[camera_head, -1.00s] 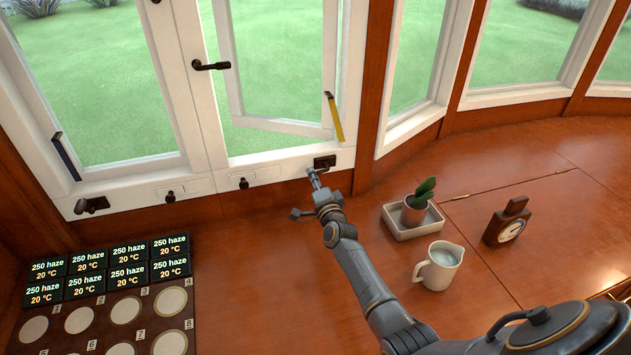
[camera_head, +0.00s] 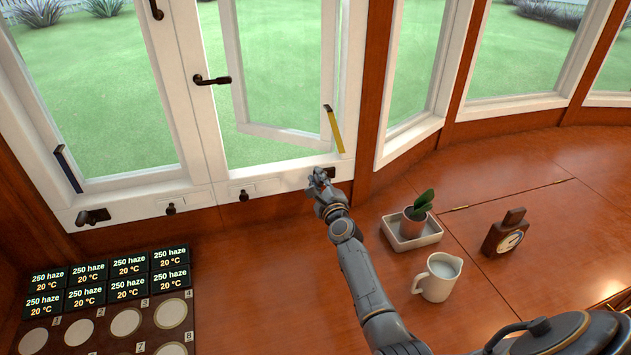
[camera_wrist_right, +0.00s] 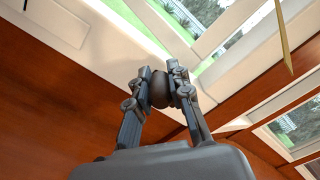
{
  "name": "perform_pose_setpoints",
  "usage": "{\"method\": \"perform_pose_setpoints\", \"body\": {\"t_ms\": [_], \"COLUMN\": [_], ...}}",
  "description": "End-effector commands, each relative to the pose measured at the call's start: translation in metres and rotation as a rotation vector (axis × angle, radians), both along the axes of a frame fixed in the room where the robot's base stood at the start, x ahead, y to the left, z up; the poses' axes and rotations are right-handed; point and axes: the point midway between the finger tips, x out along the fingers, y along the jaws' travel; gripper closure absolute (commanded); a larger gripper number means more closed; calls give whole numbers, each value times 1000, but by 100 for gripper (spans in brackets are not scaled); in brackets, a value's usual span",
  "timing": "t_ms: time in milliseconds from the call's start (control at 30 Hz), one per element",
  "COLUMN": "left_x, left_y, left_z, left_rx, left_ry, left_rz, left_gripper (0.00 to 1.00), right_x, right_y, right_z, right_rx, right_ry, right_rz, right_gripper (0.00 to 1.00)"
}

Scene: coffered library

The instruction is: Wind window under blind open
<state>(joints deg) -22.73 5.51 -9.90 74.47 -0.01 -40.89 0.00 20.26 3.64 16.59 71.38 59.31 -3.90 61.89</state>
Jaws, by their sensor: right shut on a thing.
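The right-hand casement window (camera_head: 282,134) stands ajar, its sash swung outward from the white frame. A dark winder (camera_head: 331,173) sits on the sill at its lower right corner. My right gripper (camera_head: 318,177) is at this winder and partly covers it. In the right wrist view my right gripper (camera_wrist_right: 161,88) is shut on a dark round knob (camera_wrist_right: 160,92) of the winder. The left-hand window (camera_head: 110,90) has a similar dark winder (camera_head: 92,217) and looks closed. No blind is in view. My left gripper is not in view.
A yellow strip (camera_head: 336,132) stands by the right window, a dark blue one (camera_head: 68,168) by the left. A potted plant (camera_head: 415,216), a cream jug (camera_head: 438,278) and a small clock (camera_head: 506,236) stand right of my arm. Several black displays (camera_head: 108,279) stand left.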

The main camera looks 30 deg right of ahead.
Motion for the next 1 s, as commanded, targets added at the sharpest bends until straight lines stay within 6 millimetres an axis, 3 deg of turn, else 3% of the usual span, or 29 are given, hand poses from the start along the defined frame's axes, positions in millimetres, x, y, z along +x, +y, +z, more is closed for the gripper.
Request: {"method": "perform_pose_setpoints", "body": {"t_ms": [300,833,867,933,1000], "left_x": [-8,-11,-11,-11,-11], "left_y": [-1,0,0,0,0], "left_z": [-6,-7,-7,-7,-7], "left_rx": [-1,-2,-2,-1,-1], "left_ry": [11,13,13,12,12], "left_rz": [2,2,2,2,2], "left_gripper": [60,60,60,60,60], "right_x": [0,-1,-1,-1,-1], "right_y": [-5,-6,-6,-6,-6], "right_z": [7,7,7,7,7], "right_rx": [108,125,125,125,125], "right_ry": [-31,-34,-34,-34,-33], "right_rz": [-2,-3,-3,-3,-2], "right_gripper": [100,100,75,60,57]}}
